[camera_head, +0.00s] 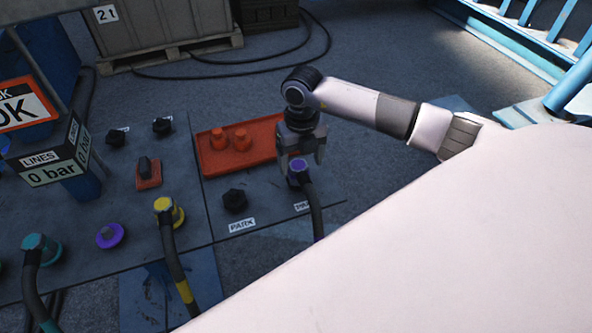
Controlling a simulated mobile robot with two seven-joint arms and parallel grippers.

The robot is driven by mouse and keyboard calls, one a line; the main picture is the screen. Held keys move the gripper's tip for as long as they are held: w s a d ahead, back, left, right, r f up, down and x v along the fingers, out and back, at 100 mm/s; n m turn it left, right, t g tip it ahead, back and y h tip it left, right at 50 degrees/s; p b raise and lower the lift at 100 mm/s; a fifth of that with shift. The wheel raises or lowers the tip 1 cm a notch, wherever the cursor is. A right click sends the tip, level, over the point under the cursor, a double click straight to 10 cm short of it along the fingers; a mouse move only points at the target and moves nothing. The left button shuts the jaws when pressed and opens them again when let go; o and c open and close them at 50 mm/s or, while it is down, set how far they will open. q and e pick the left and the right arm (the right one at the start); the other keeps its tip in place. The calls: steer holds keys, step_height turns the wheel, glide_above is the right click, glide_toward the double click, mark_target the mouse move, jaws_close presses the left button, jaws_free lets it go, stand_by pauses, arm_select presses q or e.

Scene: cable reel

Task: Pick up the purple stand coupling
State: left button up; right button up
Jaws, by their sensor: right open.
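The purple coupling (298,169) stands upright at the right edge of the grey panel, with a black hose running down from it. My right gripper (301,158) points down right at the coupling's top, its fingers open. The fingers partly cover the coupling, and I cannot tell whether they touch it. My left gripper is not in view.
A red tray (213,162) with two orange caps (232,138) lies just left of the gripper. A black knob (234,201) stands by the PARK label (242,225). A yellow coupling (166,208), a purple port (110,236) and a teal coupling (40,247) are further left.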

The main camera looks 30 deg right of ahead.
mark_target(298, 165)
steer(key=f, duration=0.4)
steer(key=shift+w+a+f, duration=0.15)
steer(key=shift+w, duration=0.05)
steer(key=c, duration=1.2)
steer(key=shift+o, duration=0.2)
steer(key=shift+r, duration=0.2)
